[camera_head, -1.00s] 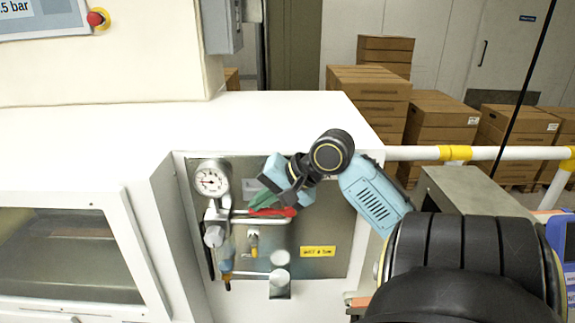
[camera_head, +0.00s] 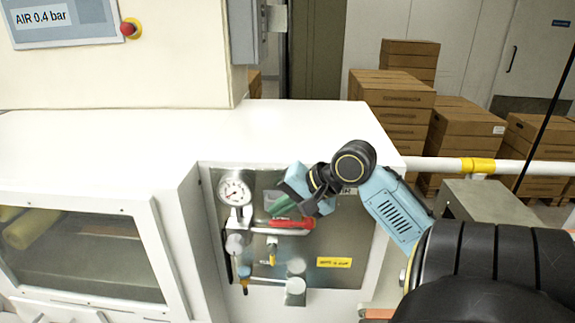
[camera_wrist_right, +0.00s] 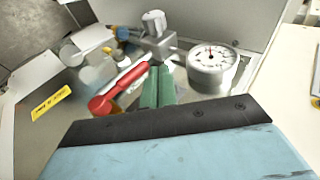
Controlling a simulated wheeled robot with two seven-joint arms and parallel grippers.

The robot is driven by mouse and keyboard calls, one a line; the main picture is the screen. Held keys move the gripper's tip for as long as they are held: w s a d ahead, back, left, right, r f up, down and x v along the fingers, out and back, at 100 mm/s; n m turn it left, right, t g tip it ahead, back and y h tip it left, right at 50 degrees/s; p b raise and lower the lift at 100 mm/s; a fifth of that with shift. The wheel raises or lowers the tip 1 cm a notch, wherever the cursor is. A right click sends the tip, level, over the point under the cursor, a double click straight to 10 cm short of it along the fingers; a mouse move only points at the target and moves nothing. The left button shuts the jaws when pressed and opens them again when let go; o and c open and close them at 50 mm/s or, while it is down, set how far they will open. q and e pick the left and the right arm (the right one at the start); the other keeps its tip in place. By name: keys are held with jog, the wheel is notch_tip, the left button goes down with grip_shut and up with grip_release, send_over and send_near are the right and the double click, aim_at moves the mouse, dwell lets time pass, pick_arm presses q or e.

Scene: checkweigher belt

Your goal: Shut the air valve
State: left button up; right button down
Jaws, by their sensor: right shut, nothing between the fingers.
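The air valve's red lever (camera_head: 291,223) lies roughly horizontal along the pipe on the metal panel, below the round pressure gauge (camera_head: 235,188). In the right wrist view the red lever (camera_wrist_right: 118,90) lies just left of my green fingers, close beside them; whether they touch is unclear. My right gripper (camera_head: 280,206) is shut and empty, just above the lever; its green fingertips also show in the wrist view (camera_wrist_right: 158,87). The gauge in the wrist view (camera_wrist_right: 212,65) has its needle near the top of the picture. The display (camera_head: 45,18) reads "AIR 0.4 bar". My left gripper is out of view.
A small yellow-handled valve (camera_head: 270,254) and a yellow label (camera_head: 334,262) are on the panel (camera_head: 350,235). White machine housing (camera_head: 300,125) surrounds it. A white rail (camera_head: 440,165) and stacked brown boxes (camera_head: 395,95) stand at the right.

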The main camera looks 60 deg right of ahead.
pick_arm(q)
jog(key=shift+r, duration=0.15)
pick_arm(e)
notch_tip(320, 180, up, 12)
jog(key=s+a, duration=0.1)
jog(key=a, duration=0.1)
jog(key=shift+s, duration=0.15)
